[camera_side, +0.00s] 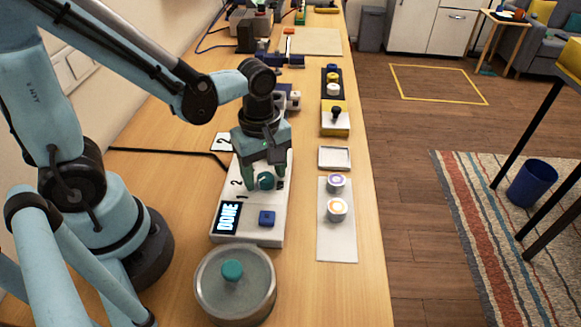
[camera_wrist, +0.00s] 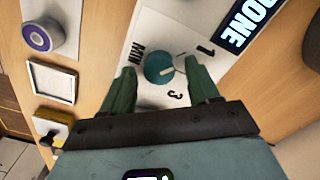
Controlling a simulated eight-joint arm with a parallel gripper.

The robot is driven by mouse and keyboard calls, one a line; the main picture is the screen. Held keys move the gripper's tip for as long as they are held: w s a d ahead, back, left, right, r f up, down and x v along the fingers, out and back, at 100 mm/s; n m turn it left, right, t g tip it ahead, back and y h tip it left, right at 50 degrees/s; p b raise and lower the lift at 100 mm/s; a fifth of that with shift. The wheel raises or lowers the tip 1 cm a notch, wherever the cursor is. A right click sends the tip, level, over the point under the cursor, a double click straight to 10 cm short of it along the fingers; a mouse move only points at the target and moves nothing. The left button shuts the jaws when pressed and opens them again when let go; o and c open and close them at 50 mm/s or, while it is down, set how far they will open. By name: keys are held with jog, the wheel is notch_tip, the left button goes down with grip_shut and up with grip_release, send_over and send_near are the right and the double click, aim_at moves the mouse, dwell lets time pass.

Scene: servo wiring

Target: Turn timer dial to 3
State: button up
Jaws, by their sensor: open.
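The timer is a white box (camera_side: 249,233) with a teal dial (camera_side: 265,181), which also shows in the wrist view (camera_wrist: 158,68). Its display (camera_side: 228,217) reads "DONE". In the wrist view the marks "1", "3" and "MIN" show around the dial; "2" shows in the side view. The dial's pale pointer line points right in the wrist view, between "1" and "3", toward the right finger. My gripper (camera_side: 264,181) is open, with its green fingers on either side of the dial (camera_wrist: 162,88). I cannot tell whether they touch it.
A blue button (camera_side: 267,218) sits on the box near the display. A lidded pot (camera_side: 235,285) stands close in front of the box. To the right are a white mat (camera_side: 337,245) with two tape rolls, a small white tray (camera_side: 334,157) and a joystick box (camera_side: 335,122).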

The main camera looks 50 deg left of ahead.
jog(key=c, duration=1)
jog(key=shift+c, duration=0.2)
jog(key=m, duration=0.4)
jog(key=shift+w+m, duration=0.1)
jog(key=shift+m, duration=0.2)
jog(key=m, duration=0.5)
jog(key=shift+d, duration=0.1)
jog(key=m, duration=0.5)
jog(key=shift+m, duration=0.4)
jog(key=m, duration=0.4)
jog(key=shift+d, duration=0.15)
jog(key=shift+m, duration=0.3)
